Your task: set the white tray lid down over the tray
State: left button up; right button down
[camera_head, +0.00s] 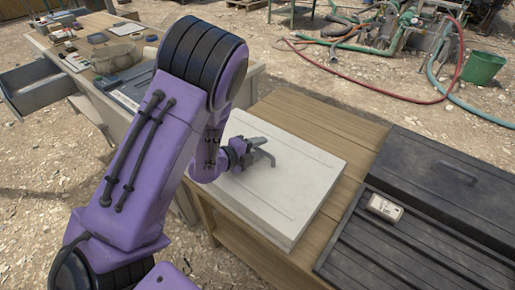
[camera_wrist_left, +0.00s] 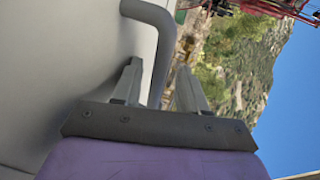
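The white tray lid (camera_head: 305,172) is a flat pale slab lying level on the wooden table. Its front side shows a thick white edge, and I cannot tell where the lid ends and any tray below begins. My left gripper (camera_head: 258,156) is low over the lid's left part, at its grey bar handle (camera_head: 268,157). In the left wrist view the bent handle (camera_wrist_left: 163,30) passes between the two fingers of the left gripper (camera_wrist_left: 158,68). The fingers are apart, with a visible gap beside the bar. My right gripper is out of view.
The wooden table (camera_head: 320,118) has bare planks behind the lid. A dark ribbed bin (camera_head: 380,262) with a black lid (camera_head: 455,185) and a small white box (camera_head: 385,207) stands at right. A cluttered bench (camera_head: 105,55) is at left. Hoses and a green bucket (camera_head: 483,67) lie beyond.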

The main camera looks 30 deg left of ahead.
pick_arm(q)
jog(key=shift+r+p, duration=0.25)
jog(key=shift+p, duration=0.1)
jog(key=v, duration=0.8)
jog(key=shift+s+b, duration=0.1)
jog(key=shift+b, duration=0.3)
jog(key=p+v, duration=0.1)
jog(key=p, duration=0.1)
jog(key=p+v, duration=0.2)
jog(key=p, duration=0.1)
jog(key=shift+r, duration=0.35)
jog(key=shift+s+a+f, duration=0.15)
jog(key=shift+s, duration=0.25)
jog(key=shift+f, duration=0.1)
